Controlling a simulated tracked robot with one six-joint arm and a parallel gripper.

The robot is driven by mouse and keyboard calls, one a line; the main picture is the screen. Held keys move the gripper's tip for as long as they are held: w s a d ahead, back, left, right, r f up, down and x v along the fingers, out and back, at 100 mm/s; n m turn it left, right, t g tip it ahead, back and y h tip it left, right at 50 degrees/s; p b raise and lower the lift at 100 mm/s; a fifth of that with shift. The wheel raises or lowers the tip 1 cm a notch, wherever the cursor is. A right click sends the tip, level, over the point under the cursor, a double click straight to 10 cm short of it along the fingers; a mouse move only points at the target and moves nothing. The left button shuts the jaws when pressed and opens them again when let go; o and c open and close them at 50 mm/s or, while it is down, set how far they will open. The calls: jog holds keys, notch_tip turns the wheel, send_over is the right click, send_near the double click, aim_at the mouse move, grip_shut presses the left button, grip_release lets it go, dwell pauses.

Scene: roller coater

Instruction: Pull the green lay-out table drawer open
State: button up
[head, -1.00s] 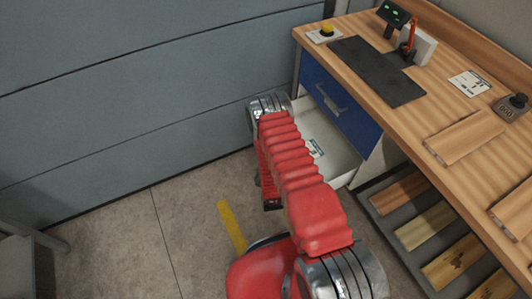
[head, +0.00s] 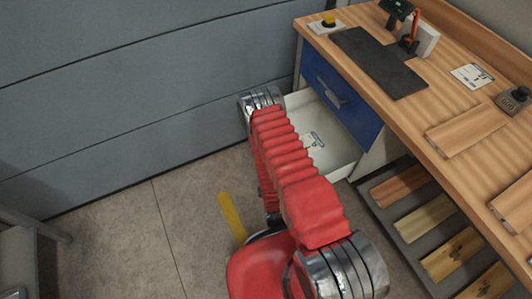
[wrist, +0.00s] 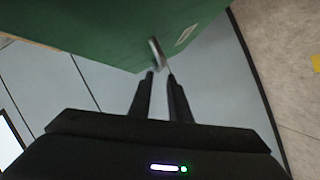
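The green drawer front (wrist: 130,30) fills the top of the wrist view, with a grey bar handle (wrist: 157,50) on it. My gripper (wrist: 160,74) has its two dark fingertips close together, on either side of the handle's near end, and appears shut on it. In the head view the drawer (head: 335,160) stands pulled out below the blue drawer, its pale inside and a label showing. My red arm hides its green front and my fingers there.
The wooden lay-out table (head: 440,80) carries a dark mat (head: 378,62), blocks and small devices. The blue drawer (head: 340,105) is shut. A shelf of boards (head: 425,220) is at lower right. A grey panelled wall (head: 130,90) is at left; the floor between is clear.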

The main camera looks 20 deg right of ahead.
jog(key=shift+v, duration=2.2)
